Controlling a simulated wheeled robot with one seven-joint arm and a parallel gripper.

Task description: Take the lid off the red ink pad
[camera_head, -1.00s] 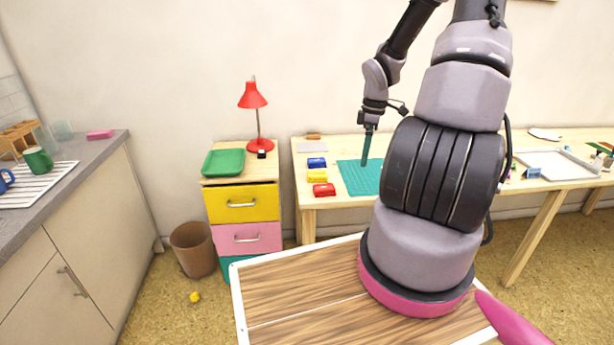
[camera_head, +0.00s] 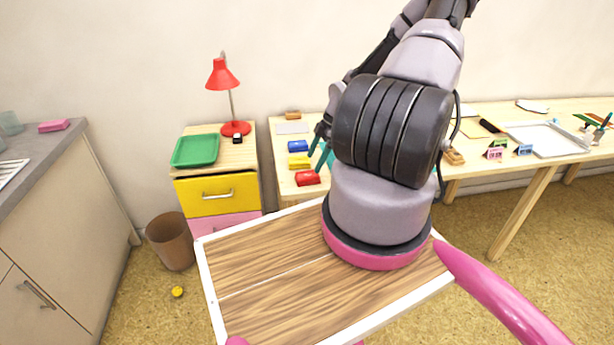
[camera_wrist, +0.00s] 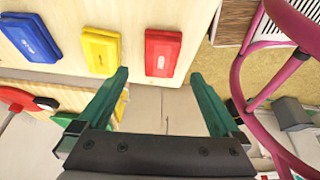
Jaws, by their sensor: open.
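The red ink pad (camera_head: 308,178) sits near the table's left front corner, its lid on. It also shows in the wrist view (camera_wrist: 163,53), top center, with a small white mark on top. My gripper (camera_head: 319,156) is over the table just beyond and to the right of the red pad. In the wrist view my gripper (camera_wrist: 158,82) has its two green fingers wide apart and nothing between them. The red pad is ahead of the fingertips, apart from them. The yellow pad (camera_wrist: 101,50) and the blue pad (camera_wrist: 31,37) lie to its left there.
The pads stand on the wooden table (camera_head: 284,160), close to its left edge. A drawer unit with a green tray (camera_head: 195,150) and red lamp (camera_head: 222,76) stands to the left across a gap. A white tray (camera_head: 546,138) is far right.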

